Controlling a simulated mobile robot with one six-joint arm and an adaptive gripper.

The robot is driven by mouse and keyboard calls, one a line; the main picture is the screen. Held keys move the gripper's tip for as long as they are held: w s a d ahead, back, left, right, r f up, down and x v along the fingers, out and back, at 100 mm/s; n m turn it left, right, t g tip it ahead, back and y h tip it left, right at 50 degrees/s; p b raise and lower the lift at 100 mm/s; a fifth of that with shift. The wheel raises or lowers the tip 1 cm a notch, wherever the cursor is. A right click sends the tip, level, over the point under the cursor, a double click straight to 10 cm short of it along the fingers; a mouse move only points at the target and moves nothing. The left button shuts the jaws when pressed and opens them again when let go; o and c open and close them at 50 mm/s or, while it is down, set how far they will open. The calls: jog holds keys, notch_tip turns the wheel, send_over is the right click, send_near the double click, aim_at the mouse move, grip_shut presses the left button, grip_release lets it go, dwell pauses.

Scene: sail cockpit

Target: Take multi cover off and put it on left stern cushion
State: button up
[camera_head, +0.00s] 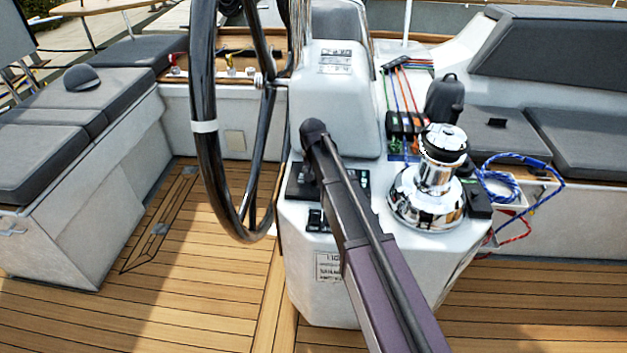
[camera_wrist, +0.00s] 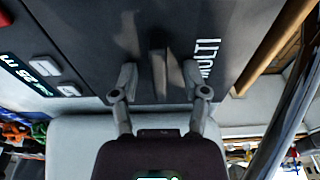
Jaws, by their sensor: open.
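The multi cover (camera_wrist: 228,40) is a dark flat piece lettered "MULTI" in the wrist view, with a raised grip ridge. It lies over the dark instrument panel (camera_head: 296,184) on the white console, mostly hidden behind my arm in the head view. My gripper (camera_wrist: 160,70) is open, with one finger on each side of the ridge; whether they touch it I cannot tell. Dark grey cushions (camera_head: 40,160) line the left bench; which one is the left stern cushion is not certain.
A dark dome-shaped object (camera_head: 82,78) sits on the left bench cushions. The black steering wheel (camera_head: 205,125) stands left of the console. A chrome winch (camera_head: 432,185) and a blue rope (camera_head: 520,165) are on the right. The teak floor (camera_head: 190,290) is clear.

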grip_shut()
dwell(0.3)
jog(key=shift+r, duration=0.2)
notch_tip(320, 180, up, 10)
jog(key=p, duration=1)
jog(key=shift+f, duration=0.2)
dwell(0.5)
